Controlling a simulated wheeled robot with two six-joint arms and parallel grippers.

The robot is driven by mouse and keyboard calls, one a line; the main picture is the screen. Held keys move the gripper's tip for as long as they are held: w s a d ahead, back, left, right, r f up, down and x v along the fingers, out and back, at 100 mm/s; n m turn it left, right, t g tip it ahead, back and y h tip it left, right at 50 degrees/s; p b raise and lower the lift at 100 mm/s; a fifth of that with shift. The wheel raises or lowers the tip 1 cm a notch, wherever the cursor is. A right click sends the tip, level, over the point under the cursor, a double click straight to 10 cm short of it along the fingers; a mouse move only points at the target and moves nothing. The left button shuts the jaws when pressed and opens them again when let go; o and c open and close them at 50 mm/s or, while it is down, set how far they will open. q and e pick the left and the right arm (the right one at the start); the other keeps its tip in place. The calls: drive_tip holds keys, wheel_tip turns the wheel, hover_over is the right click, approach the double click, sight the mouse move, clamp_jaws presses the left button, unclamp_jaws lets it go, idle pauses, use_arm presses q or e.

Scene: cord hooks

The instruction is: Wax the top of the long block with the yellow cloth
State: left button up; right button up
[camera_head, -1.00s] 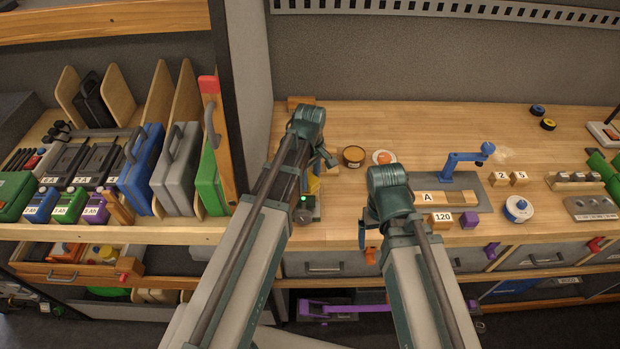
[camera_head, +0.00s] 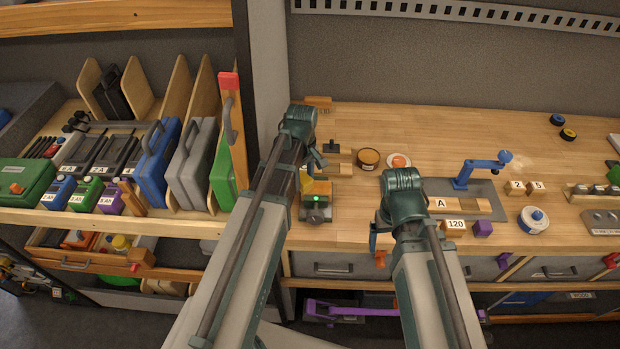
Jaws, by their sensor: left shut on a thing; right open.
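My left gripper (camera_head: 318,160) points down at the left of the bench and is shut, with its grip partly hidden by my arm. A yellow patch (camera_head: 308,181) shows right below it, beside the arm; it looks like the yellow cloth, but its outline is mostly hidden. A pale long wooden piece (camera_head: 342,169) lies just right of it, probably the long block, partly covered. My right gripper (camera_head: 378,243) hangs open at the bench's front edge, mostly behind its own wrist.
A small device with a green light (camera_head: 316,212) stands at the front left. A grey tray with a blue arm (camera_head: 466,184) and number blocks (camera_head: 453,225) are to the right. The back middle is clear.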

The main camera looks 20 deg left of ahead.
use_arm(q)
drive_tip(key=shift+s+a, duration=0.15)
drive_tip(key=shift+a, duration=0.35)
drive_tip(key=shift+a+r+p, duration=0.1)
drive_tip(key=shift+r+p, duration=0.25)
drive_tip(key=shift+p, duration=0.1)
wheel_tip(320, 180, up, 5)
drive_tip(key=p, duration=0.5)
drive_tip(key=shift+r, duration=0.1)
wheel_tip(320, 180, up, 3)
drive_tip(key=p, duration=0.3)
